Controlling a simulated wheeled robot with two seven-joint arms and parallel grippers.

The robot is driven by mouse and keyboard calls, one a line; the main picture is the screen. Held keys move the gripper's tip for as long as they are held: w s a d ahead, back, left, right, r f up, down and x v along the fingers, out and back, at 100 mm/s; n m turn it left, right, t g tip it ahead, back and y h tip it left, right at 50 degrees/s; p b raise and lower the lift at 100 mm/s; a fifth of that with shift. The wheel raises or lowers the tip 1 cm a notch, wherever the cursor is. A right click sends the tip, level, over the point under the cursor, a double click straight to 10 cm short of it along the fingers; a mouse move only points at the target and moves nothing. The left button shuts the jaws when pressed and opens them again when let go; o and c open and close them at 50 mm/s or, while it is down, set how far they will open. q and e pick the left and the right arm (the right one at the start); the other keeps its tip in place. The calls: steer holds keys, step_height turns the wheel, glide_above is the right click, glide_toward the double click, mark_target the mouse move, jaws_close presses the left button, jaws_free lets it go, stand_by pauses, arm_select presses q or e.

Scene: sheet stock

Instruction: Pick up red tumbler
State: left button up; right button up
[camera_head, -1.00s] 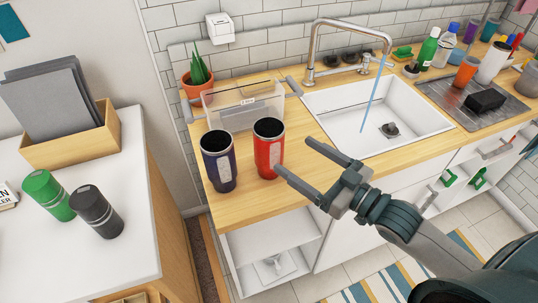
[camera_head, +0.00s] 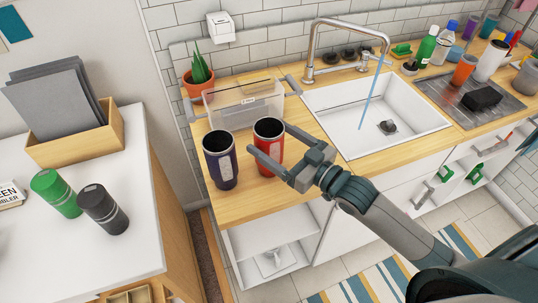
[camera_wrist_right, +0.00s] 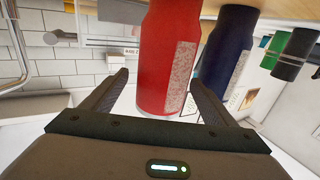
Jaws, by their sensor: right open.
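The red tumbler (camera_head: 268,146) stands upright on the wooden counter, beside a dark blue tumbler (camera_head: 220,160) on its left. My right gripper (camera_head: 270,140) is open, with its fingers pointing at the red tumbler. In the head view one finger crosses in front of its lower part and the other is at its right side. In the right wrist view the red tumbler (camera_wrist_right: 168,58) appears upside down between the open fingers (camera_wrist_right: 155,88), and the blue tumbler (camera_wrist_right: 228,50) is just right of it. I cannot tell whether the fingers touch it. My left gripper is not in view.
A clear bin (camera_head: 243,105) stands behind the tumblers, with a potted plant (camera_head: 198,76) at its left. The sink (camera_head: 372,112), with running water, is to the right. Green (camera_head: 55,192) and black (camera_head: 103,208) tumblers are on the white table at left.

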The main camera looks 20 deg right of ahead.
mark_target(259, 130)
steer(key=shift+w+a+r, duration=0.1)
steer(key=shift+w+r, duration=0.05)
steer(key=shift+w, duration=0.05)
steer(key=p+x, duration=0.2)
steer(key=x, duration=0.1)
steer(key=shift+w+a+r+p, duration=0.15)
steer(key=shift+w+a+p, duration=0.15)
steer(key=shift+p, duration=0.05)
steer(key=shift+w+a, duration=0.25)
steer(key=shift+w, duration=0.15)
steer(key=c, duration=1.8)
steer(key=shift+o, duration=0.2)
